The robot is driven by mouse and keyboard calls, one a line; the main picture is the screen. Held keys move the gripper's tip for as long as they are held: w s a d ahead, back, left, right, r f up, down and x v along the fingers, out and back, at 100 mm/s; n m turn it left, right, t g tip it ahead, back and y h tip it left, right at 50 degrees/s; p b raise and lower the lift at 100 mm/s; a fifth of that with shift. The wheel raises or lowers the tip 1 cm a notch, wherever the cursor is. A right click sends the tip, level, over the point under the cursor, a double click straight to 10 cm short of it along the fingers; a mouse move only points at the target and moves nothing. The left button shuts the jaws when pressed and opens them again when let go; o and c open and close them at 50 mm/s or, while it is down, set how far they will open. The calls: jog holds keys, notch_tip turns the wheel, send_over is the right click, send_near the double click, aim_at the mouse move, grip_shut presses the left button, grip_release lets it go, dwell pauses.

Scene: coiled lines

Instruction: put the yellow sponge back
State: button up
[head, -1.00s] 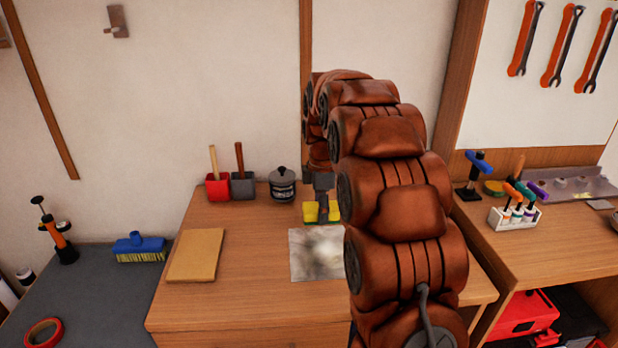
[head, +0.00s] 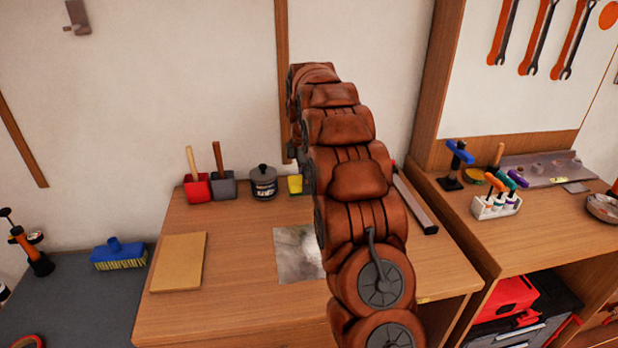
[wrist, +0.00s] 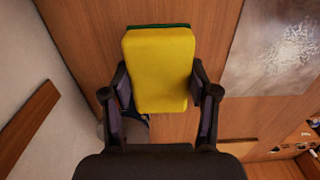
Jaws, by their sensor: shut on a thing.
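The yellow sponge (wrist: 158,70), with a green layer along its far edge, is held between the two fingers of my gripper (wrist: 160,88) in the wrist view. The wooden bench top shows behind it; I cannot tell how far above the bench it is. In the head view a small part of the sponge (head: 295,185) shows just right of the dark lidded pot, near the back of the bench. My arm hides the gripper and the rest of the sponge there.
The dark pot (head: 263,184), a red holder (head: 197,190) and a grey holder (head: 223,190) stand along the back of the bench. A tan board (head: 179,264) and a shiny metal sheet (head: 297,256) lie in front. A dark bar (head: 415,203) lies right of my arm.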

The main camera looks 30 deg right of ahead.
jog(key=shift+w+d+f+p, duration=0.15)
jog(key=shift+w+d+p, duration=0.25)
jog(key=shift+w+d, duration=0.75)
jog(key=shift+w+d+f+p, duration=0.15)
jog(key=shift+w+d+p, duration=0.2)
jog(key=shift+w+d, duration=0.8)
jog(key=shift+w, duration=0.15)
jog(key=shift+f+p, duration=0.5)
jog(key=shift+f, duration=1.3)
jog(key=o, duration=1.2)
jog(key=shift+f, duration=0.1)
notch_tip(320, 180, up, 12)
jog(key=p, duration=0.3)
